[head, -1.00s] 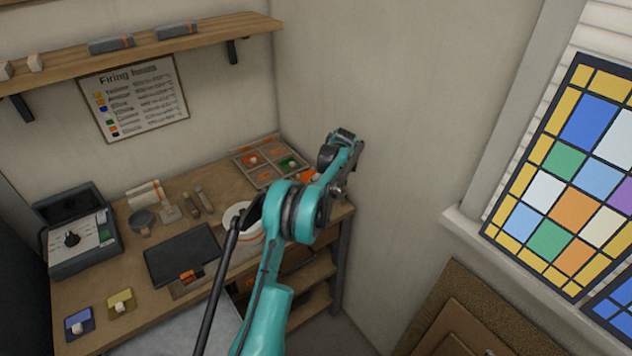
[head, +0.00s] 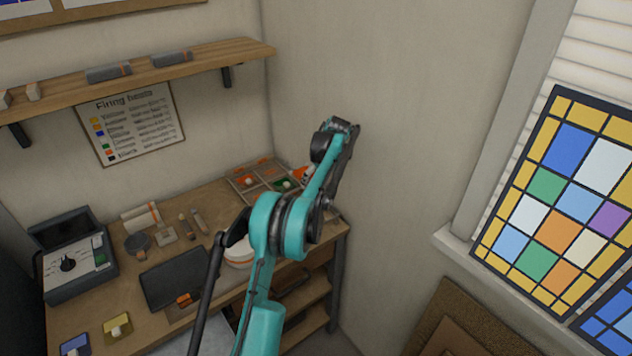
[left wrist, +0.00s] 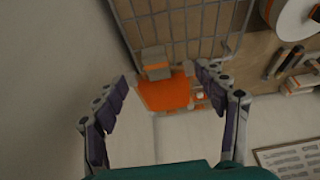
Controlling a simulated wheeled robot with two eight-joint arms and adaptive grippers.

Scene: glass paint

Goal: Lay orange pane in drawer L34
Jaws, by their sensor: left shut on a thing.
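In the left wrist view an orange pane (left wrist: 168,92) is between the fingers of my left gripper (left wrist: 165,95), which is shut on it. A pale grey block (left wrist: 155,62) with an orange band shows at the pane's upper edge. In the head view an orange and white patch (head: 302,174), likely the pane, shows just left of my forearm, above the back right of the workbench. The left gripper's fingers are hidden there behind my arm. My right gripper is not in view.
A compartment tray (head: 243,184) with orange and green panes lies at the bench's back right. A wire grid (left wrist: 185,25) shows in the left wrist view. The wall is close on the right.

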